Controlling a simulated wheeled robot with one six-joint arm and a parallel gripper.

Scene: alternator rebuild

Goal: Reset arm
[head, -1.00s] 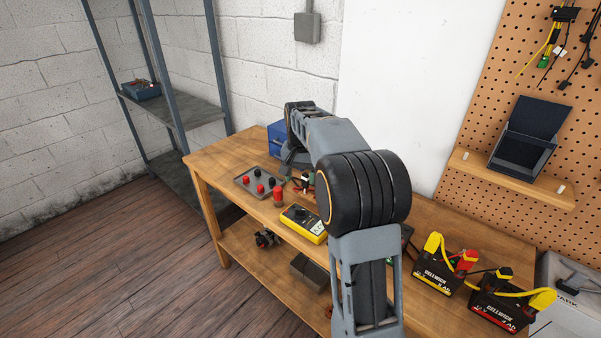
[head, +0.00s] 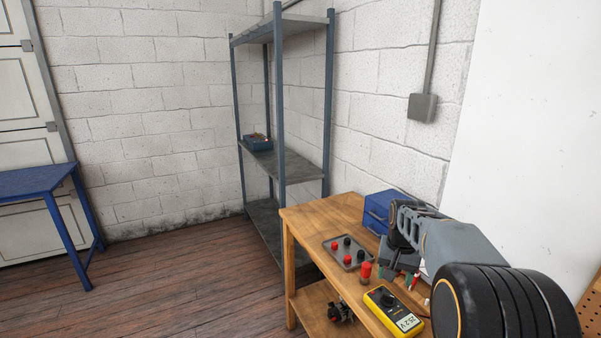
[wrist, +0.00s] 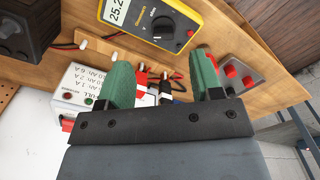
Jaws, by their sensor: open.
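My arm (head: 455,245) reaches in from the lower right in the head view, over the wooden bench. My gripper (wrist: 162,78) shows in the wrist view as two green fingers set apart, so it is open. No object is clearly held. Thin leads with red, black and white ends lie beyond and between the fingers. In the head view the fingers are mostly hidden by the arm, above the bench behind the yellow multimeter (head: 392,310).
The wooden bench (head: 315,218) carries a grey tray (head: 334,243) with red and black knobs, a red cylinder (head: 366,271) and a blue box (head: 377,207). A white labelled box (wrist: 88,85) is close to the left finger. A metal shelf (head: 281,110) stands behind; a blue table (head: 38,180) is far left. Floor is clear between.

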